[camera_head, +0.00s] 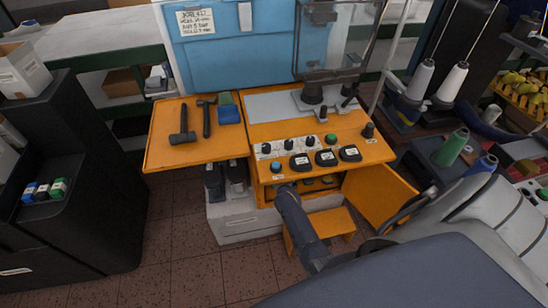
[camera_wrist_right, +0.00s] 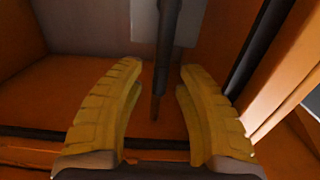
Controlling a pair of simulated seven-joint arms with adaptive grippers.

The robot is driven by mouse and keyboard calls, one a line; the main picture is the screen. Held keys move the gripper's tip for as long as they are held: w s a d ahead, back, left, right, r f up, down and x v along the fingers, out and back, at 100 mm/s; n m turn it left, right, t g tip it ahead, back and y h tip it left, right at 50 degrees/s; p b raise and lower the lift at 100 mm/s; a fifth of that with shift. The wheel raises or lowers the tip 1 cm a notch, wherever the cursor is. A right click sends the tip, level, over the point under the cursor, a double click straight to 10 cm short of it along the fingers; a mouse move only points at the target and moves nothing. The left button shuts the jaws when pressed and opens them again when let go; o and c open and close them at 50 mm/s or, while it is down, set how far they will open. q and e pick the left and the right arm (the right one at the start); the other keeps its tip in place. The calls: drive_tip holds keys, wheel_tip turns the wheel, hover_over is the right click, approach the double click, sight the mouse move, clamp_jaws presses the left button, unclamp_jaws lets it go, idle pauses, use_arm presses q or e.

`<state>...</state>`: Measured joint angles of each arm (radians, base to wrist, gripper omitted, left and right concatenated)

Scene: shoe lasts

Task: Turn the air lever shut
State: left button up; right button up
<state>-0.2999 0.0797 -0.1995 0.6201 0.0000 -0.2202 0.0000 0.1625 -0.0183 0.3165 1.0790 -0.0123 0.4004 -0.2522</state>
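My right gripper (camera_wrist_right: 161,72) shows in the right wrist view with two yellow ribbed fingers spread open. A thin dark rod (camera_wrist_right: 164,55), perhaps the air lever, hangs down between the fingertips in front of a pale grey plate (camera_wrist_right: 143,22). Gaps show on both sides of the rod; its depth relative to the fingertips is hard to tell. In the head view a dark arm link (camera_head: 300,222), which seems mine, reaches to the open orange cabinet (camera_head: 262,192) under the bench. The right gripper is not clear there. My left gripper is not in view.
The orange cabinet door (camera_head: 381,196) stands open on the right. A thick dark pipe (camera_wrist_right: 258,50) runs close to the right finger. Black knobs and pads sit on the bench front (camera_head: 318,148). Two hammers (camera_head: 183,133) lie on the left shelf. An orange stool (camera_head: 333,224) stands below.

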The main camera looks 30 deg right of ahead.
drive_tip(key=shift+c, duration=0.4)
clamp_jaws()
